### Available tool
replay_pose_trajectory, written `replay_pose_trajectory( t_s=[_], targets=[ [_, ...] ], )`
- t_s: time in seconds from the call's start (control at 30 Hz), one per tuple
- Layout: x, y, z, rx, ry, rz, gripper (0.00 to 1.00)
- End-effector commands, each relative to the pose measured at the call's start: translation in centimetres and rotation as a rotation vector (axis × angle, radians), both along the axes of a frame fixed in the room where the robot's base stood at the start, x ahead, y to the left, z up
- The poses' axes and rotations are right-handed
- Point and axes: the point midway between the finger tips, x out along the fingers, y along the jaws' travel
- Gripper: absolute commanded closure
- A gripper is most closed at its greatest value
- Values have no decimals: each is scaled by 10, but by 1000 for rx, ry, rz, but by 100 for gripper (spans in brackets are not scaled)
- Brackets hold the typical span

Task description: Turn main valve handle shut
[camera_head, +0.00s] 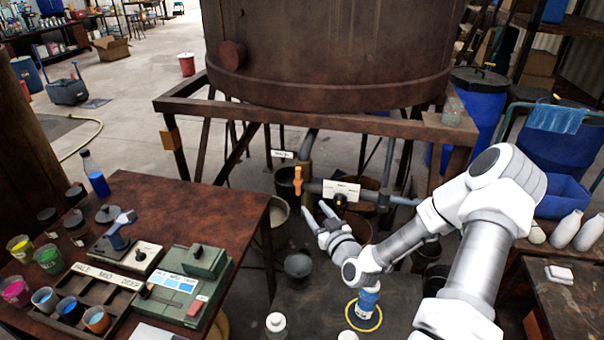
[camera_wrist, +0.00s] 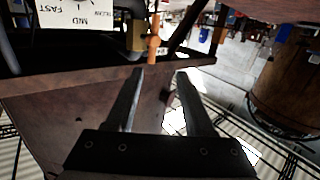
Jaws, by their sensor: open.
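An orange valve handle (camera_head: 297,180) stands upright at the pipe under the brown vat (camera_head: 330,50). It also shows in the wrist view (camera_wrist: 153,46), just beyond my fingertips and close to the midline between them. My gripper (camera_head: 317,213) is open and empty, slightly below and right of the handle in the head view. Its two fingers (camera_wrist: 160,75) point toward the handle with a gap left between them and it. A small white label (camera_head: 282,154) is above the handle, too small to read surely.
A white speed card (camera_wrist: 75,12) is right of the handle in the head view (camera_head: 342,190). Dark buckets (camera_head: 298,265) stand below the pipe. A rust-brown table (camera_head: 150,215) with paint cups is at left. The vat's frame (camera_head: 330,122) crosses above.

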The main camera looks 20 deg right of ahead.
Motion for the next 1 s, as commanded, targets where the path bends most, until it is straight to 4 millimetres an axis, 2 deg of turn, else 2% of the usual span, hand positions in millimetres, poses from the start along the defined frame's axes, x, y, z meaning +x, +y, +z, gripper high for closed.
replay_pose_trajectory(
  t_s=[0.2,0.37,1.0],
  targets=[
    [-2,-7,5,41,-69,-42,47],
    [13,-7,6,40,-72,-42,47],
    [133,-7,6,41,-69,-42,47]
  ],
)
